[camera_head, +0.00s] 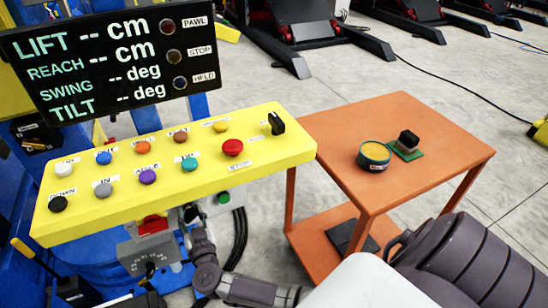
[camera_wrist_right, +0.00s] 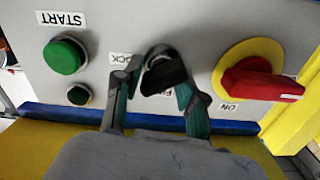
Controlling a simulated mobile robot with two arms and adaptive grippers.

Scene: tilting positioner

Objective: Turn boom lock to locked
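The boom lock is a black knob (camera_wrist_right: 165,74) on a grey panel (camera_wrist_right: 205,22) in the right wrist view. Two upside-down labels beside it are partly hidden; one ends in "OCK". I cannot tell clearly which label the knob points at. My right gripper (camera_wrist_right: 154,88) has its two fingers on either side of the knob, with a gap showing at the left finger. In the head view my right gripper (camera_head: 190,214) is small and dark, below the yellow console, and the knob is hidden there. My left gripper is not in view.
In the wrist view a green START button (camera_wrist_right: 65,55) is left of the knob and a red switch (camera_wrist_right: 262,80) is right. The yellow console (camera_head: 100,220) overhangs the gripper. An orange table (camera_head: 420,115) bears a round tin (camera_head: 374,156) and a dark block (camera_head: 408,141).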

